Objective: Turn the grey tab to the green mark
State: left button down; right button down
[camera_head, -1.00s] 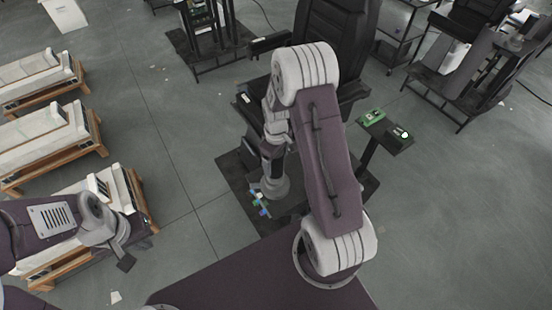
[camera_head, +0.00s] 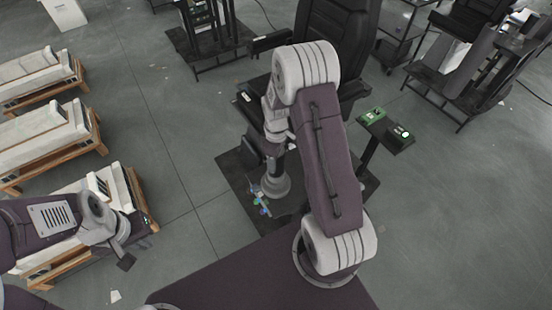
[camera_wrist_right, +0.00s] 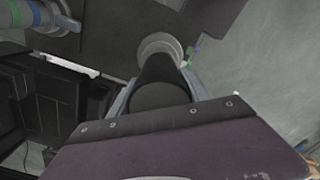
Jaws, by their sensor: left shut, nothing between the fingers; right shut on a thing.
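My right gripper (camera_wrist_right: 163,85) fills the low middle of the right wrist view, its two grey fingers shut on a dark round piece (camera_wrist_right: 160,97). This piece lies in line with a dark column that ends in a light grey round foot (camera_wrist_right: 158,44). Small green and blue marks (camera_wrist_right: 191,52) show just right of the foot; coloured pieces beside the foot also show in the head view (camera_head: 262,203). In the head view my right arm partly hides the work. My left gripper (camera_head: 126,262) is shut and empty at the lower left.
A black chair (camera_head: 335,40) stands behind my right arm. A small stand with a green-marked box (camera_head: 398,135) is to its right. White-cushioned wooden benches (camera_head: 45,135) line the left. The grey floor (camera_head: 165,130) between is largely clear.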

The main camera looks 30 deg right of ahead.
jog(key=shift+n+b, duration=0.35)
jog(key=shift+n, duration=4.15)
jog(key=shift+r, duration=0.1)
jog(key=shift+c, duration=2.3)
grip_release()
notch_tip(320, 180, up, 9)
jog(key=shift+b, duration=1.15)
